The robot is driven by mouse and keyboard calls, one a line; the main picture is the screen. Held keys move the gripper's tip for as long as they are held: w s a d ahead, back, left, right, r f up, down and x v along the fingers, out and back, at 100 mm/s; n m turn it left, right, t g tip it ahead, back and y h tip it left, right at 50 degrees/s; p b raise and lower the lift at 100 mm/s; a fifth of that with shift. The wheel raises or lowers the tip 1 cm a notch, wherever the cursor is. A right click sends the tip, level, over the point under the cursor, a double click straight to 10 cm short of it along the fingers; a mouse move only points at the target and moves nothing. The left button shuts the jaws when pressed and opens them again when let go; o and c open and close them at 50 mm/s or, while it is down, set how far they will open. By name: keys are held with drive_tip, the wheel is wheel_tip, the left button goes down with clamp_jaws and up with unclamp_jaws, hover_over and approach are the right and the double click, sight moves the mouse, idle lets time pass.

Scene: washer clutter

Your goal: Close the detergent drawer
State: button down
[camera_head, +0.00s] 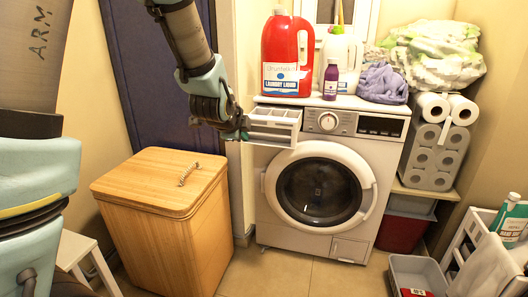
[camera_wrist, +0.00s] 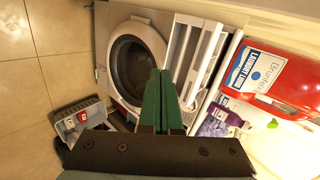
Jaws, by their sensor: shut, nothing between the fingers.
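The white detergent drawer (camera_head: 274,124) sticks out of the upper left of the white washing machine (camera_head: 345,205). It is pulled well open, and its compartments show from above. In the wrist view the drawer (camera_wrist: 195,58) lies just beyond my fingertips, slightly to the right. My gripper (camera_head: 243,130) is at the drawer's left front end in the head view; I cannot tell if it touches. In the wrist view my gripper (camera_wrist: 162,75) has its two green fingers together with nothing between them.
A red detergent jug (camera_head: 286,60), a purple bottle (camera_head: 331,80) and a grey-purple cloth (camera_head: 382,82) stand on the washer top. A wooden hamper (camera_head: 165,225) stands at the left, below my arm. Paper rolls (camera_head: 438,140) are at the right. Floor before the washer is clear.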

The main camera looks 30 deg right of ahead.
sight(275, 120)
drive_tip(key=w+d+f+m, duration=0.1)
drive_tip(key=w+d+f, duration=0.4)
drive_tip(key=w+d, duration=0.3)
drive_tip(key=shift+d+f+h+p, duration=0.15)
drive_tip(key=shift+d+h+p, duration=0.2)
drive_tip(key=shift+d, duration=0.85)
drive_tip(key=shift+w, duration=0.1)
